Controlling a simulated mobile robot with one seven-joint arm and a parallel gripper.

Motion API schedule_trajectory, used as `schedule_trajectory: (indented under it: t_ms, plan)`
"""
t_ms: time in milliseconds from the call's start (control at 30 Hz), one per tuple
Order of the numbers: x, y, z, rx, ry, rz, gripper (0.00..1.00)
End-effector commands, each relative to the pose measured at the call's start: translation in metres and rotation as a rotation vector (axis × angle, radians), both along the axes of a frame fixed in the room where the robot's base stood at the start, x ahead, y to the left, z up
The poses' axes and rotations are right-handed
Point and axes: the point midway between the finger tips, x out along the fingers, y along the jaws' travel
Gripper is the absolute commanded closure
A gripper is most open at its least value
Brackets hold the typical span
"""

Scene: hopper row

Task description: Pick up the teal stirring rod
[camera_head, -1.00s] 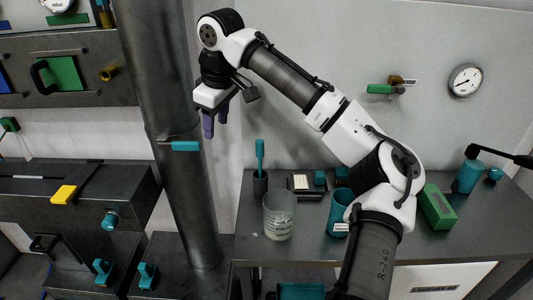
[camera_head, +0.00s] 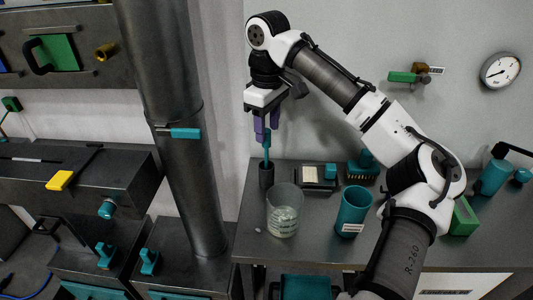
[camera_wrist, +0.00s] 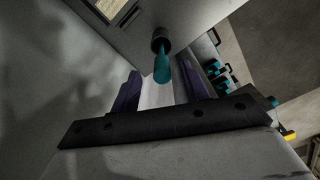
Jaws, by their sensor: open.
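The teal stirring rod (camera_head: 266,151) stands upright in a small dark holder (camera_head: 267,176) at the left back of the metal bench. My gripper (camera_head: 267,134) points down right above it, its purple fingers open. The rod's top end shows close to the fingertips. In the wrist view the rod (camera_wrist: 162,69) appears in the gap between the two fingers (camera_wrist: 158,72), with the dark holder (camera_wrist: 159,38) beyond it. I cannot tell whether a finger touches the rod. The rod's lower part is hidden in the holder.
A glass beaker (camera_head: 284,212) stands in front of the holder. A teal cup (camera_head: 352,212) is to its right. A small boxed item (camera_head: 318,178) lies behind the beaker. A thick metal column (camera_head: 180,110) with a teal-handled lever (camera_head: 185,133) rises at left.

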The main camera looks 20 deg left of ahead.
Motion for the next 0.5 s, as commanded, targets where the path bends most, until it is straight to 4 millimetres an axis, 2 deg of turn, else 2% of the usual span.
schedule_trajectory:
  t_ms: [300,500]
  plan:
    - [-0.002,0.001,-0.043,-0.002,0.000,-0.001,0.55]
    - [-0.002,0.002,-0.051,0.000,0.000,0.000,0.55]
